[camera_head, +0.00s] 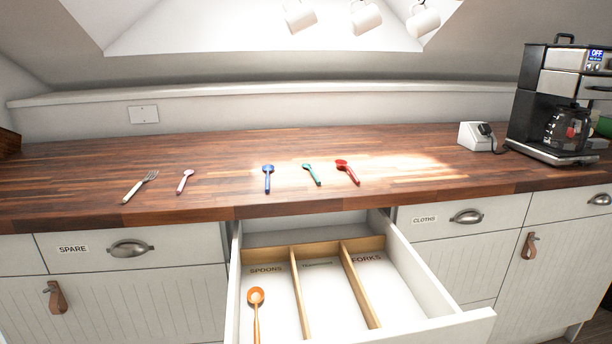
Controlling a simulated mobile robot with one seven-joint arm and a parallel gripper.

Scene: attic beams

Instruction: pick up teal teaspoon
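The teal teaspoon (313,174) lies on the wooden countertop (420,155), a little right of the middle, above the open drawer. Its bowl points away to the back left and its handle comes toward the front edge. A larger red spoon (348,171) lies close on its right, apart from it. A blue spoon (268,178) lies to its left with a wider gap. My gripper is not in view.
The open drawer (398,237) juts out below the counter, with an orange spoon (256,310) in the SPOONS compartment. A pink spoon (185,181) and a fork (140,187) lie at left. A coffee maker (545,105) and a white socket box (479,137) stand at right.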

